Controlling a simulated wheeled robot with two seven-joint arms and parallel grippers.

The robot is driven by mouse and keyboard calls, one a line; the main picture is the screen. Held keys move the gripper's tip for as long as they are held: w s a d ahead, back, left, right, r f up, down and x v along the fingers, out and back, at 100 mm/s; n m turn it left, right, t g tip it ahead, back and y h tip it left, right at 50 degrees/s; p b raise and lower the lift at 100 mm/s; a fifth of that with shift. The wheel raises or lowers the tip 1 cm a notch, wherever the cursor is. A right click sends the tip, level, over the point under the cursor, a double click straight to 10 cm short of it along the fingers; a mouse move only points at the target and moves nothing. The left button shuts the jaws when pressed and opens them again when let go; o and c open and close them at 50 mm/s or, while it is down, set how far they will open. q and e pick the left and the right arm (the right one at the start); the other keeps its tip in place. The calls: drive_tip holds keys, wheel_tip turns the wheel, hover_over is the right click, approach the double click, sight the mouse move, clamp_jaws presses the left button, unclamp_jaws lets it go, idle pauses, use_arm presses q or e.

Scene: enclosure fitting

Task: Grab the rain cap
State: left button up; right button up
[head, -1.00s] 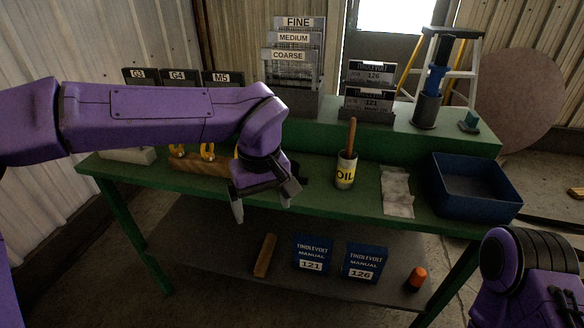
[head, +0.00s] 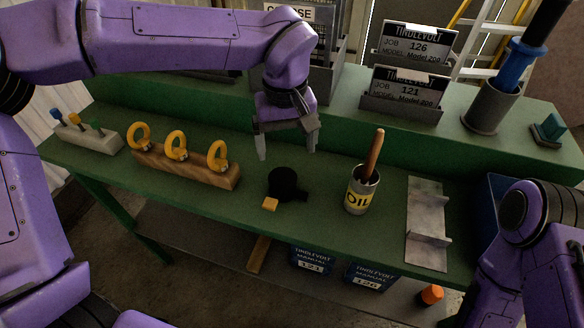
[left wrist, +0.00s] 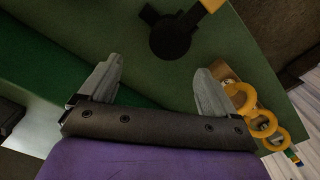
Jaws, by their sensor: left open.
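A round black piece with a short side stub, which looks like the rain cap (head: 283,183), lies on the green bench between the yellow rings and the oil can. It also shows at the top of the left wrist view (left wrist: 171,38). My left gripper (head: 287,152) is open and empty, with its fingers pointing down. In the head view it appears just behind and above the black piece, apart from it. In the left wrist view the black piece lies beyond the open fingertips (left wrist: 158,68). My right gripper is out of view; only part of that arm shows.
A small yellow block (head: 270,204) touches or sits close to the black piece's front. A wooden rack (head: 190,168) with yellow rings stands left. A raised green shelf runs behind.

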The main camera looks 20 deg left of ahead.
sight(283, 178)
use_arm(q)
drive_tip(key=f, duration=0.1)
drive_tip(key=s+f, duration=0.2)
drive_tip(key=shift+f, duration=0.4)
wheel_tip(283, 178, down, 6)
drive_tip(key=shift+a+r, duration=0.15)
drive_tip(key=c, duration=1)
drive_tip(key=shift+c, duration=1.1)
drive_tip(key=shift+r, duration=0.1)
